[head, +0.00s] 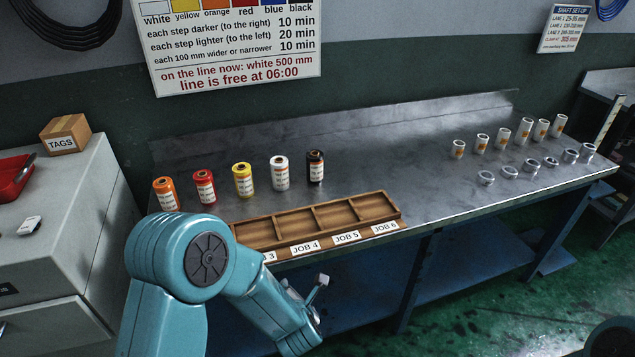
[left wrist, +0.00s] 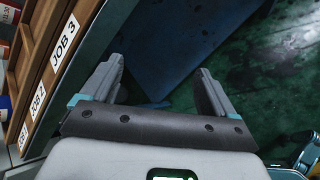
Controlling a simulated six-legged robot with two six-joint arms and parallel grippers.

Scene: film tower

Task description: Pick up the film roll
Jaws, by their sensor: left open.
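Several film rolls stand upright in a row on the metal bench: an orange roll (head: 165,194), a red roll (head: 204,187), a yellow roll (head: 243,180), a white roll (head: 280,173) and a black roll (head: 315,168). Each has a white label. My left gripper (head: 312,290) is in front of the bench's front edge, apart from the rolls and partly hidden by its arm. In the left wrist view its fingers (left wrist: 158,82) are spread with nothing between them. My right gripper is not seen.
A wooden tray (head: 295,213) with job-labelled compartments lies along the bench front; the compartments seen in the head view are empty. Small white cylinders (head: 503,137) and metal rings (head: 531,165) stand at the right. A grey cabinet (head: 75,215) is at the left. The bench middle is clear.

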